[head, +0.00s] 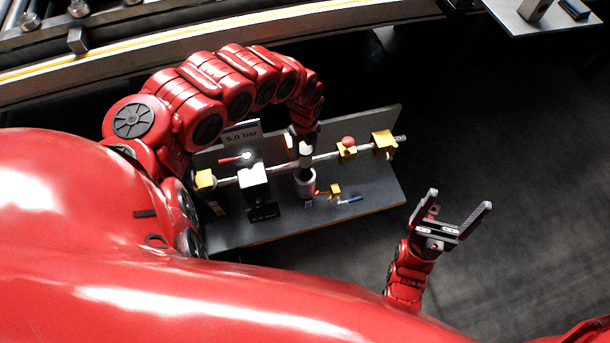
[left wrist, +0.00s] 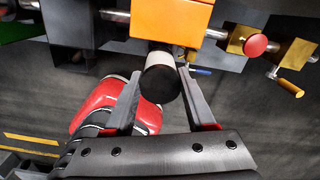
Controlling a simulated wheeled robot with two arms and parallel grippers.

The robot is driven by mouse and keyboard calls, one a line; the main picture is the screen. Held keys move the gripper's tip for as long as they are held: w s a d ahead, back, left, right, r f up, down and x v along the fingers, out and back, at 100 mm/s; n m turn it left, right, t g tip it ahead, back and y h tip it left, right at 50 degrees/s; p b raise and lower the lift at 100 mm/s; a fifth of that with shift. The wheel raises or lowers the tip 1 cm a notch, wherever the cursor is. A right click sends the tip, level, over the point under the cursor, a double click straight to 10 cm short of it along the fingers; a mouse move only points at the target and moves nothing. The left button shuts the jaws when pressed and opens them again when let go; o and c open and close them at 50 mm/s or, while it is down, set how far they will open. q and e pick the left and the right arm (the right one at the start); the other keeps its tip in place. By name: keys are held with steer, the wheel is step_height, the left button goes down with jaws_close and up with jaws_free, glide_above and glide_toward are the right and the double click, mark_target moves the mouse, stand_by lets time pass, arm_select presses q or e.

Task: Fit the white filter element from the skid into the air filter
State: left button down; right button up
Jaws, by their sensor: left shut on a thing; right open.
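My left gripper (left wrist: 163,105) is shut on a short cylinder (left wrist: 160,75), white at its upper part with a black end, seen between the two fingers in the left wrist view. The cylinder sits right under an orange block (left wrist: 172,22) on the pipe; whether it is inside the block or only against it I cannot tell. In the head view my left gripper (head: 304,138) reaches down over the middle of the skid (head: 265,233) and hides part of the pipe there. My right gripper (head: 455,214) is open and empty, right of the skid.
The skid's pipe carries a brass block with a red knob (head: 347,144) and yellow blocks (head: 384,143) at its ends. A "5.0 bar" sign (head: 241,135) stands behind. A blue item (head: 350,199) lies in front. A conveyor (head: 150,48) runs behind; floor at right is clear.

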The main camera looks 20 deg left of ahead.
arm_select(q)
step_height(320, 180, down, 9)
steer(key=b, duration=0.2)
steer(key=shift+f+b, duration=0.2)
steer(key=shift+b, duration=0.15)
steer(key=shift+f, duration=0.5)
step_height(320, 180, down, 4)
steer(key=shift+r+b, duration=0.1)
steer(key=shift+b, duration=0.4)
steer(key=shift+r, duration=0.1)
steer(key=shift+f, duration=0.2)
steer(key=shift+c, duration=1.1)
jaws_free()
steer(key=shift+r, duration=0.1)
